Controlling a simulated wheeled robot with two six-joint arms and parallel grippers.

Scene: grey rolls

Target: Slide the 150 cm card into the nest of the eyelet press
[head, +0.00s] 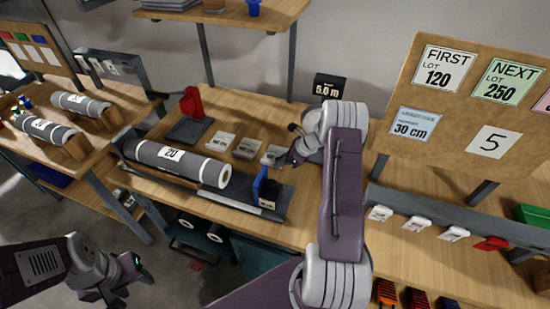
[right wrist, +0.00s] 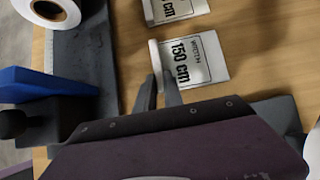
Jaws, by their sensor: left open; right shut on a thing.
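The 150 cm card (right wrist: 192,62) is a white card with black print, lying flat at table level in the right wrist view. It also shows in the head view as the nearest of a row of cards (head: 271,153). My right gripper (right wrist: 166,86) is shut on its near edge; whether the card is lifted at all I cannot tell. The eyelet press (head: 192,102) looks to be the red upright on a dark base at the back left of the bench; its nest is not clear. My left gripper (head: 117,286) is open and empty, low at the left, away from the bench.
Two more cards (head: 219,142) (head: 246,148) lie between my right gripper and the press. A grey roll labelled 20 (head: 177,161) lies in a dark trough in front. A blue upright plate (head: 260,184) stands near the trough's right end. A notice board (head: 455,150) stands at right.

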